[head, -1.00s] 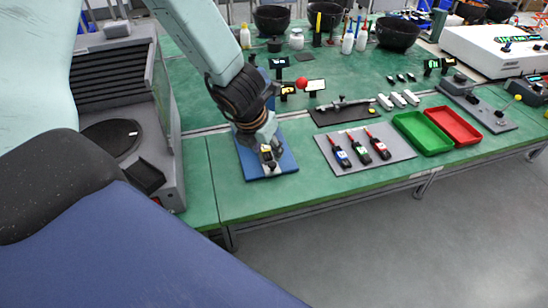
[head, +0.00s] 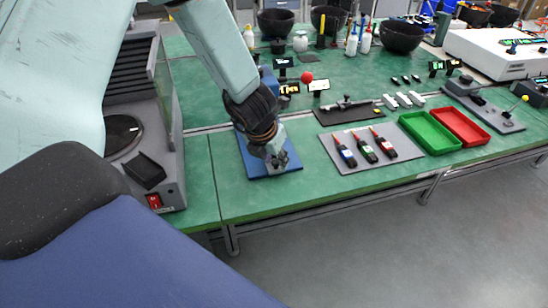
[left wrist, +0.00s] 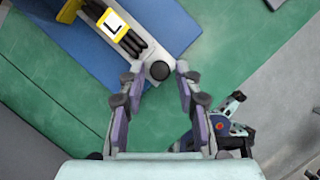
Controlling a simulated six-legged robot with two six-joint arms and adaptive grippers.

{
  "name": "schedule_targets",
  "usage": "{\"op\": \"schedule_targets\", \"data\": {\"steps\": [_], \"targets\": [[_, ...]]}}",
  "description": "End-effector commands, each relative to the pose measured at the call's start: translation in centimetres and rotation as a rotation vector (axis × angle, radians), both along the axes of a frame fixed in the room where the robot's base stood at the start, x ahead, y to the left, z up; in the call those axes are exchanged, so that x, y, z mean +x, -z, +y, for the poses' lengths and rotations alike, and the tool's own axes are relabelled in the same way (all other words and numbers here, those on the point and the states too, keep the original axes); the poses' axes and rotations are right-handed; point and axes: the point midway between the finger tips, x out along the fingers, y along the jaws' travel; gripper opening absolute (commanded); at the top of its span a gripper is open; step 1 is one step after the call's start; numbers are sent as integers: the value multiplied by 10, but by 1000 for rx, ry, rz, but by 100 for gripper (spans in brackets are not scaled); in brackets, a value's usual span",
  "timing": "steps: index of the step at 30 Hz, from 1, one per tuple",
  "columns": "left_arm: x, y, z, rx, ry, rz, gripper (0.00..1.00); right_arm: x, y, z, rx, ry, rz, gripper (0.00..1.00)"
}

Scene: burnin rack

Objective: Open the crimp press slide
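The crimp press has a blue base plate (head: 256,170) at the near edge of the green bench, mostly behind my left gripper in the head view. A red ball (head: 306,77) shows farther back. In the left wrist view, a light grey slide bar (left wrist: 145,58) with a round black knob (left wrist: 160,70) lies on the blue plate (left wrist: 70,45). A yellow-framed tag marked L (left wrist: 113,25) and dark rods lie on it. My left gripper (head: 276,160) is open. In the left wrist view its fingertips (left wrist: 160,75) stand either side of the knob; contact cannot be told. My right gripper is not in view.
A grey mat (head: 350,165) with several screwdriver-like tools lies right of the press. Beyond are a green tray (head: 430,133) and a red tray (head: 461,127). A grey machine (head: 172,188) stands at the left. The floor before the bench is clear.

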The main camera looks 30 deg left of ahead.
Motion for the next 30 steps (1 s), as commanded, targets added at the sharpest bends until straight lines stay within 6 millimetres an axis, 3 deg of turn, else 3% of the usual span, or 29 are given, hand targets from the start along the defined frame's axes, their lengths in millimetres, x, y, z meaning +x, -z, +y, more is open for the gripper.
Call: {"op": "schedule_targets", "data": {"steps": [11,30], "targets": [[0,0,0,1,0,0,0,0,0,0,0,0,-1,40],[-2,1,-2,0,0,0,0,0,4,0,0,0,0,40]]}}
